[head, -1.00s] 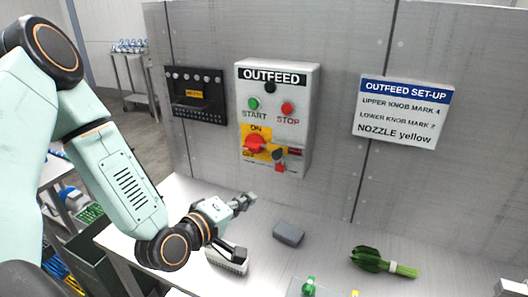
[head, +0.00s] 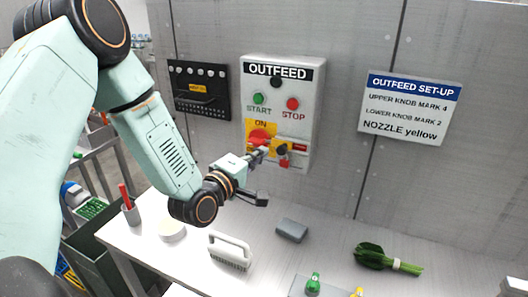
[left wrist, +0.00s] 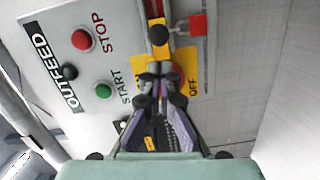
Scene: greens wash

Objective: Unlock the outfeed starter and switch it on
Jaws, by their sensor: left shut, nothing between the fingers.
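The outfeed starter (head: 274,118) is a pale grey box on the wall. It carries a green START button (head: 258,99), a red STOP button (head: 292,103) and a red rotary switch (head: 259,136) on a yellow ON/OFF plate. A black round part (head: 281,149) and a small red block (head: 284,163), apparently a padlock, sit to its lower right; the red block also shows in the left wrist view (left wrist: 198,24). My left gripper (head: 263,151) is shut and empty, close in front of the switch and partly hiding it. Contact cannot be told. My right gripper is out of view.
A sign (head: 407,108) and a black tool panel (head: 199,92) hang on the wall. On the bench are a grey block (head: 291,230), a white brush-like item (head: 230,250), tied greens (head: 375,255) and a red-handled item in a cup (head: 131,212). The bench middle is fairly clear.

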